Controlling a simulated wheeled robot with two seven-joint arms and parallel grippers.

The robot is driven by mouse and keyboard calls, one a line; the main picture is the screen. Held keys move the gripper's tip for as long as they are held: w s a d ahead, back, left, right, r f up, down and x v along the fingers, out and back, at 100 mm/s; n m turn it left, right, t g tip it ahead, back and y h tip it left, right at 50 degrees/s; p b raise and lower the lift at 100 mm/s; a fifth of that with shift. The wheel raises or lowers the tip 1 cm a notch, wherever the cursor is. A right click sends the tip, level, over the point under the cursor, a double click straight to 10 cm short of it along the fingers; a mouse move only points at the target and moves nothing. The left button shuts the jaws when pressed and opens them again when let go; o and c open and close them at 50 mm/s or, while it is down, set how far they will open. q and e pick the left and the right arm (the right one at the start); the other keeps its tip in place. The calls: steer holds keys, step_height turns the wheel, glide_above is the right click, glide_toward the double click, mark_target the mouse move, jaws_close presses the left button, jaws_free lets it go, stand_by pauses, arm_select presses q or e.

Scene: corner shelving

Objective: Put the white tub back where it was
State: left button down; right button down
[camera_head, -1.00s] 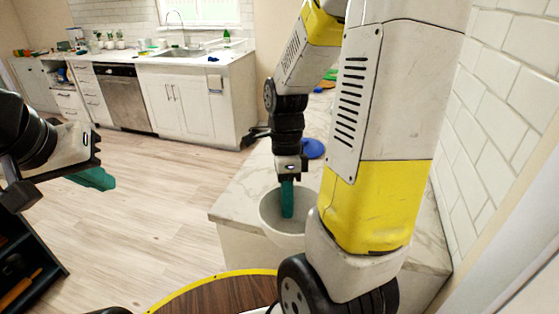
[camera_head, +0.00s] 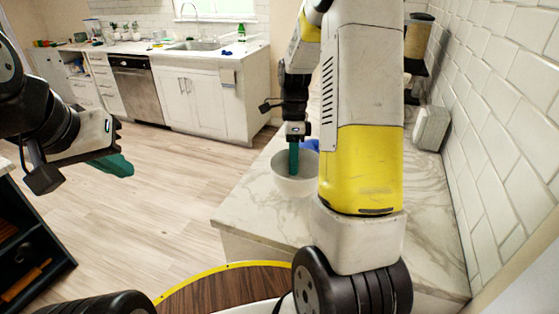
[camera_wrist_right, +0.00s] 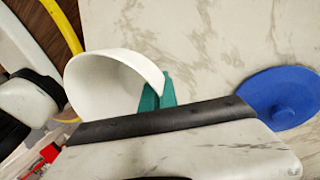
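The white tub (camera_head: 293,184) is round and open at the top, at the counter's near left part in the head view. It also shows tilted in the right wrist view (camera_wrist_right: 105,82). My right gripper (camera_head: 293,160) points down with its teal fingers at the tub's rim. In the right wrist view its fingers (camera_wrist_right: 158,94) are close together with the tub's wall between them. I cannot tell whether the tub touches the counter. My left gripper (camera_head: 112,165) hangs empty over the floor at the left; its finger gap is not clear.
The marble counter (camera_head: 400,235) has bare room right of the tub. A blue lid (camera_wrist_right: 282,96) lies beside the tub. A white box (camera_head: 431,128) and a dispenser (camera_head: 417,45) stand along the tiled wall. A round wooden top (camera_head: 230,290) is in front, and dark shelving (camera_head: 30,250) is at left.

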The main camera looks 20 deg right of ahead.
steer(key=shift+w+d+f, duration=0.1)
steer(key=shift+w+f, duration=0.05)
steer(key=shift+w, duration=0.3)
steer(key=shift+f, duration=1.65)
steer(key=shift+f, duration=0.2)
steer(key=c, duration=1.6)
jaws_free()
steer(key=shift+c, duration=0.2)
